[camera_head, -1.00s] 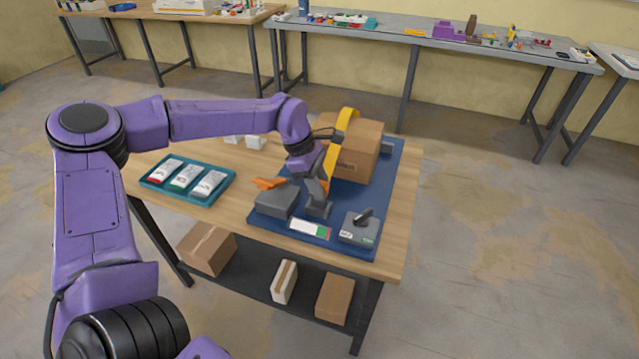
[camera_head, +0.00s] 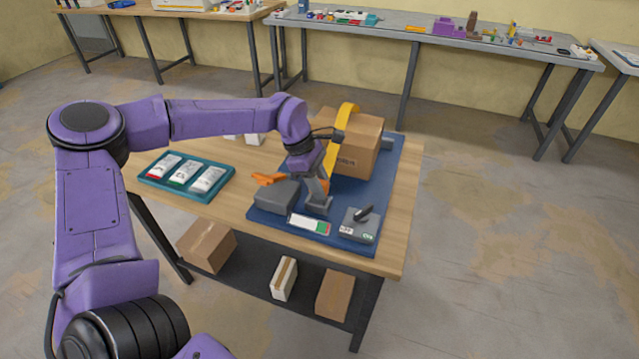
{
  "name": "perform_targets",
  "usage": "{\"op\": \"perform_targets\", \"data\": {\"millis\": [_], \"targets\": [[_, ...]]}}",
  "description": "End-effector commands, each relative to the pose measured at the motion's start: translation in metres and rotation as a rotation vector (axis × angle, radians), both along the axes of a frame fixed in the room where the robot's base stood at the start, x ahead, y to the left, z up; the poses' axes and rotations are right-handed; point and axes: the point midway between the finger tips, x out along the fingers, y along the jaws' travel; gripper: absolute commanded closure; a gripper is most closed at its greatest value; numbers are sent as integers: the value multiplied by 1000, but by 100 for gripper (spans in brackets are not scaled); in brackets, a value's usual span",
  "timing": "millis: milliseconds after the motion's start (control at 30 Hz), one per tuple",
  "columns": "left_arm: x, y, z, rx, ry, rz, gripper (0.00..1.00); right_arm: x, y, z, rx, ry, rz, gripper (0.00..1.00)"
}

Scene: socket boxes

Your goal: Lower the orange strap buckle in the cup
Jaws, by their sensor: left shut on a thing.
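An orange piece, taken as the strap buckle (camera_head: 325,187), shows at the lower end of the yellow strap (camera_head: 331,160), mostly hidden by my left gripper (camera_head: 319,190). The gripper comes down from the upper left and is shut on it. A small grey block-like holder, taken as the cup (camera_head: 318,206), stands on the blue mat right below the gripper. Whether the buckle touches the cup or is inside it I cannot tell. The yellow strap arches over a cardboard box (camera_head: 358,142). My right gripper is not in view.
A grey block (camera_head: 277,196) stands left of the cup, with a loose orange object (camera_head: 268,178) behind it. A grey device with a black lever (camera_head: 359,225) and a white-green card (camera_head: 308,224) are in front. A teal tray (camera_head: 187,195) holds packets at left.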

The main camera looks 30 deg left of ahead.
Motion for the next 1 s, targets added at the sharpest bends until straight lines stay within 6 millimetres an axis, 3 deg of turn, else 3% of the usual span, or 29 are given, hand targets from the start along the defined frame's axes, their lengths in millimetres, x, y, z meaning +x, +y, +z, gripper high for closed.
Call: {"op": "perform_targets", "data": {"millis": [667,700,767,1000], "targets": [[0,0,-11,0,0,0,100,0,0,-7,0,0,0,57],[0,0,-10,0,0,0,59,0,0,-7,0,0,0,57],[0,0,-10,0,0,0,43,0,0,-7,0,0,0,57],[0,0,-10,0,0,0,43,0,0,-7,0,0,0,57]]}}
